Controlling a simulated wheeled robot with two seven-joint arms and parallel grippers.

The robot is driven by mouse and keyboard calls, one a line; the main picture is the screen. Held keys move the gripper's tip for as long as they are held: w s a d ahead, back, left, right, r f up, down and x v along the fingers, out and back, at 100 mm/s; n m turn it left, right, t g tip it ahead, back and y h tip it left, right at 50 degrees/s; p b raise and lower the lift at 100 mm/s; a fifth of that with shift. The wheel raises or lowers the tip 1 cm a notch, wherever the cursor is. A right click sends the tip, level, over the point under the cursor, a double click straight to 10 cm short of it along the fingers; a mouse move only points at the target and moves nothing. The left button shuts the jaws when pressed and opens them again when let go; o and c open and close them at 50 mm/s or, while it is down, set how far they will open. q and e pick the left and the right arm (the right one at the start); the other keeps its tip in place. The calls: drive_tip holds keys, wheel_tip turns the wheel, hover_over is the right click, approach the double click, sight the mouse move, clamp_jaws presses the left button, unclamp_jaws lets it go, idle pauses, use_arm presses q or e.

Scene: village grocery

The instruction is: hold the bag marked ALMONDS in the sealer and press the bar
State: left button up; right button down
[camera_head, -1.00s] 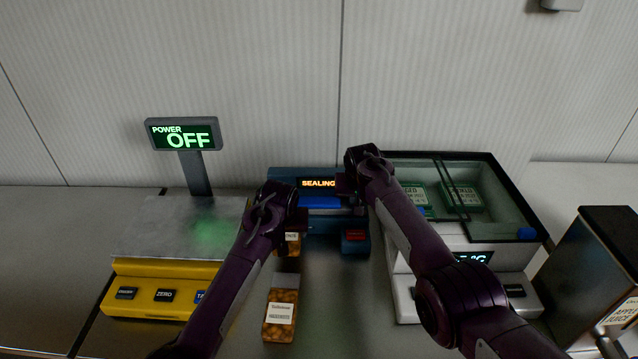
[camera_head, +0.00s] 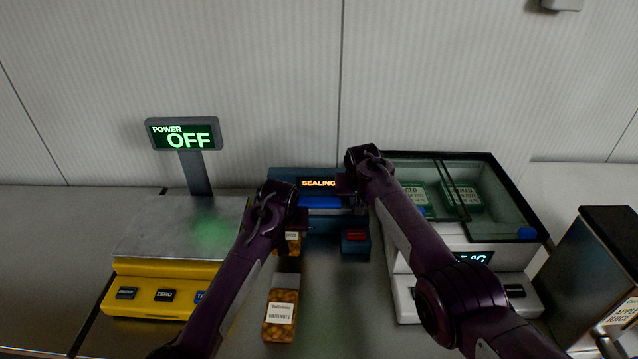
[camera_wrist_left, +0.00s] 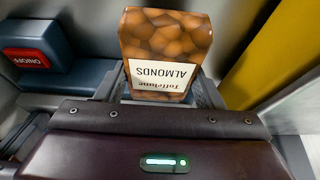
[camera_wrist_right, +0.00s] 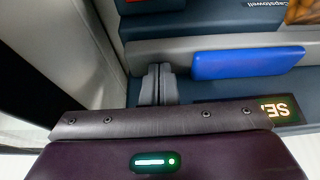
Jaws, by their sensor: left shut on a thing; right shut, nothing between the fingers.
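The bag marked ALMONDS (camera_wrist_left: 165,45) is brown with a white label. In the head view, part of it (camera_head: 292,242) shows below my left gripper (camera_head: 296,212), at the sealer's left front. My left gripper is shut on this bag; the fingers are mostly hidden behind it. The dark blue sealer (camera_head: 287,176) has a display (camera_head: 318,183) lit SEALING and a blue bar (camera_head: 320,202). My right gripper (camera_wrist_right: 158,84) is shut and empty beside one end of the blue bar (camera_wrist_right: 247,62). I cannot tell whether it touches the bar mechanism.
A HAZELNUTS bag (camera_head: 281,315) lies on the counter in front. A yellow scale (camera_head: 148,284) with a POWER OFF display (camera_head: 184,134) stands left. A white glass-topped case (camera_head: 520,262) stands close on the right, with a dark juice box (camera_head: 590,262) beyond. A red switch (camera_head: 355,235) is on the sealer.

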use_arm(q)
drive_tip(key=shift+w+r, duration=0.2)
drive_tip(key=shift+r, duration=0.05)
use_arm(e)
drive_tip(key=shift+s+f, duration=0.3)
drive_tip(key=shift+f, duration=0.25)
use_arm(q)
drive_tip(key=shift+f, duration=0.25)
use_arm(e)
drive_tip(key=r, duration=0.3)
drive_tip(key=shift+w+r, duration=0.2)
drive_tip(key=shift+w, duration=0.05)
use_arm(q)
drive_tip(key=shift+s, duration=0.1)
use_arm(e)
drive_tip(key=shift+r, duration=0.4)
